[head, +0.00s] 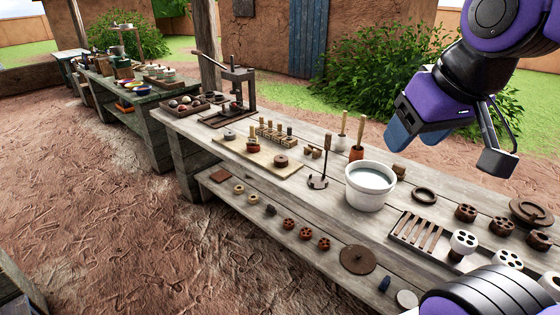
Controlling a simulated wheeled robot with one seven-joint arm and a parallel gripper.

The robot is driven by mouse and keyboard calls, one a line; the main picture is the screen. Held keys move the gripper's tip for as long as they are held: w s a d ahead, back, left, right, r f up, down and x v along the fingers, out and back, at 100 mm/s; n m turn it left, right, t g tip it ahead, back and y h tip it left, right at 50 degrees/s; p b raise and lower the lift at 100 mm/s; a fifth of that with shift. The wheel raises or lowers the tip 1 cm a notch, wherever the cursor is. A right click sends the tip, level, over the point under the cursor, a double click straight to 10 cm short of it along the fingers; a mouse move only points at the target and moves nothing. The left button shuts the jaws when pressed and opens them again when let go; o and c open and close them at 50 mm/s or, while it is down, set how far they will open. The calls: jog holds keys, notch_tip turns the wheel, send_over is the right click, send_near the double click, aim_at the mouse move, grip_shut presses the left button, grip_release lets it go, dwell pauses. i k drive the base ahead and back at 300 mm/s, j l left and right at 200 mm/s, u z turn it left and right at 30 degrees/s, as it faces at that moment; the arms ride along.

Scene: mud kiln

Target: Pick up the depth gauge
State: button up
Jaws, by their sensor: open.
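A thin dark upright rod on a small round base (318,182) stands on the bench, left of the white bucket; it looks like the depth gauge, though it is too small to be sure. My gripper (405,130) is at the upper right, above the back of the bench and to the right of the rod. Its blue fingers are open and appear empty. They are well apart from the rod, and part of the gripper is hidden by its own purple body.
The white bucket (370,187) stands close right of the rod. A wooden board (285,172) with small pegs lies to its left. Two handled tools (357,151) stand behind. A slatted rack (402,240) and several perforated clay pieces fill the right. A lower shelf holds small rings.

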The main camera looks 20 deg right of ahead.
aim_at(252, 139)
jog(key=i+j, duration=0.3)
jog(key=i, duration=0.15)
jog(key=i+j+u, duration=0.1)
jog(key=i+j, duration=0.15)
jog(key=i, duration=0.15)
jog(key=i+j, duration=0.25)
jog(key=i, duration=0.2)
jog(key=i+j+u, duration=0.1)
jog(key=i+j, duration=0.15)
jog(key=i, duration=0.2)
jog(key=i+j, duration=0.2)
jog(key=i, duration=0.25)
jog(key=j+u, duration=0.05)
